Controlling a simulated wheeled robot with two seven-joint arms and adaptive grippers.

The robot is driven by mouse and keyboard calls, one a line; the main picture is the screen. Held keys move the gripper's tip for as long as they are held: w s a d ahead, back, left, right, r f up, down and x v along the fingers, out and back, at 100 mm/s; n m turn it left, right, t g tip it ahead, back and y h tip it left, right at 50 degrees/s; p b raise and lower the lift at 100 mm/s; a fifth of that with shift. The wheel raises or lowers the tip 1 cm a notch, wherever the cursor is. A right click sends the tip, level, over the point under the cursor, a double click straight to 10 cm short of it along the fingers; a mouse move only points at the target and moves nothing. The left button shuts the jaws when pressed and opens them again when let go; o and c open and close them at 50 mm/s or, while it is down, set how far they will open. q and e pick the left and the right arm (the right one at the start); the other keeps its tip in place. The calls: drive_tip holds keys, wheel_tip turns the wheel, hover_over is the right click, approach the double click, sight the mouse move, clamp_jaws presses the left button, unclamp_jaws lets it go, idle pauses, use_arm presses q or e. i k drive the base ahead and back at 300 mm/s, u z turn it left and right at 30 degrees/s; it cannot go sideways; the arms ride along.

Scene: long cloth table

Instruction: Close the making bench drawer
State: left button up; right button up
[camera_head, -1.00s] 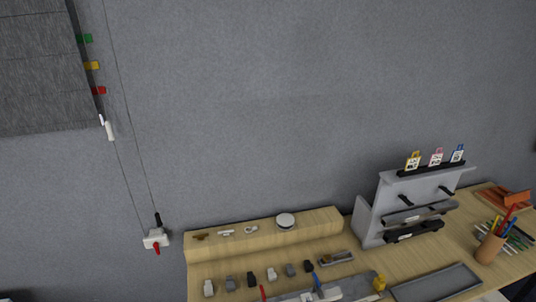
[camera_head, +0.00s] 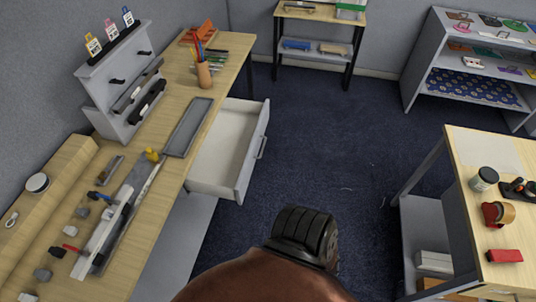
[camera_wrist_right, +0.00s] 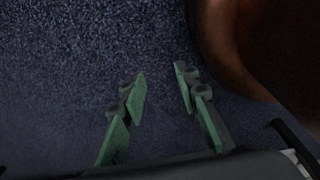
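The making bench (camera_head: 165,110) is a long wooden-topped table on the left of the head view. Its drawer (camera_head: 246,168) sticks out from the bench's right side, pulled open and looking empty inside. A handle (camera_head: 260,148) is on the drawer's front. My right gripper (camera_wrist_right: 160,80) shows in the right wrist view with its green-padded fingers apart and nothing between them, above dark blue carpet. The right gripper's fingers are not visible in the head view. My left gripper is in neither view.
The carpet (camera_head: 330,150) right of the drawer is free. A second wooden table (camera_head: 470,150) with jars stands at the right. A shelf unit (camera_head: 415,70) and a small table (camera_head: 325,14) stand at the back. Tools and a pen cup (camera_head: 204,75) are on the bench.

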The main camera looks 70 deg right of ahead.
sight(223, 166)
drive_tip(key=k, duration=0.1)
drive_tip(key=z, duration=1.1)
